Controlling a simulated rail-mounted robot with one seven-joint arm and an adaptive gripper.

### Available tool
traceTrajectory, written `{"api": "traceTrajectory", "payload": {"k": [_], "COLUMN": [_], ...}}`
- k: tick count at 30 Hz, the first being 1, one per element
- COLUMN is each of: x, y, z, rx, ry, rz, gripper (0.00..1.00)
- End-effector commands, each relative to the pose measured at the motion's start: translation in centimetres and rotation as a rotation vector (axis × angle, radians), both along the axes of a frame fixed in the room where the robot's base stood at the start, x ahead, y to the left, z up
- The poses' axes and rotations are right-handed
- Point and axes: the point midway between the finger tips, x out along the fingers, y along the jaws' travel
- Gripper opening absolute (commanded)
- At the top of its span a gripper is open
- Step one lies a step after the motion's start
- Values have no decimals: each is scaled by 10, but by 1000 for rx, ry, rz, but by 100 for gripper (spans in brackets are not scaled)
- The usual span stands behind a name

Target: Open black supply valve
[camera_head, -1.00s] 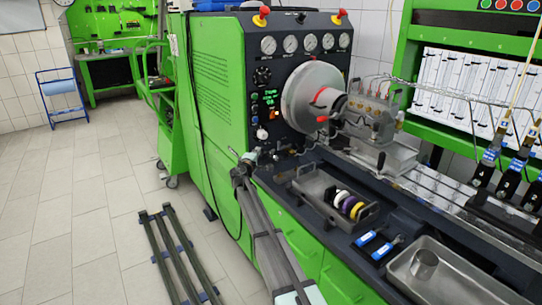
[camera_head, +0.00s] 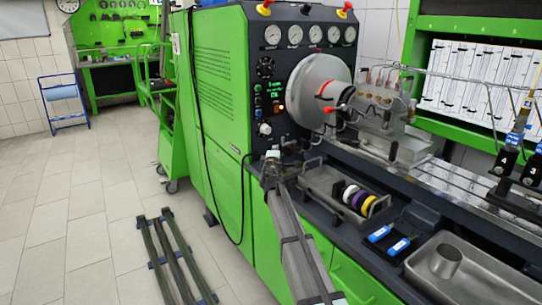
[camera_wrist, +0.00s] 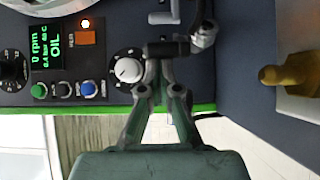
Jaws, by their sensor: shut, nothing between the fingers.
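My gripper (camera_wrist: 165,66) reaches up through the wrist view, its fingers shut together at the tips with nothing gripped. A short black bar (camera_wrist: 166,48) lies across the fingertips, beside a metal pipe fitting (camera_wrist: 205,36); it looks like the black valve's handle, and I cannot tell if it is touched. In the head view my gripper (camera_head: 271,163) is at the front left corner of the bench, below the control panel. The valve is too small to make out there.
Left of the fingertips, the panel carries a white knob (camera_wrist: 128,70), a blue button (camera_wrist: 87,89) and a lit display (camera_wrist: 47,47). A brass-coloured part (camera_wrist: 285,76) is at the right. A tray with coloured rings (camera_head: 330,187) lies right of my arm. Floor at left is mostly open.

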Motion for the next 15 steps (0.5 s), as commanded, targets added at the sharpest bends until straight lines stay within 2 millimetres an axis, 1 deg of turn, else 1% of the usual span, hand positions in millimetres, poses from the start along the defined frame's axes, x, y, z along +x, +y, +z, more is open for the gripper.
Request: {"api": "traceTrajectory", "payload": {"k": [6, 15], "x": [-1, -1], "y": [-12, -18], "z": [-1, 0], "rx": [-1, -1], "ry": [0, 0], "rz": [-2, -2], "gripper": [0, 0]}}
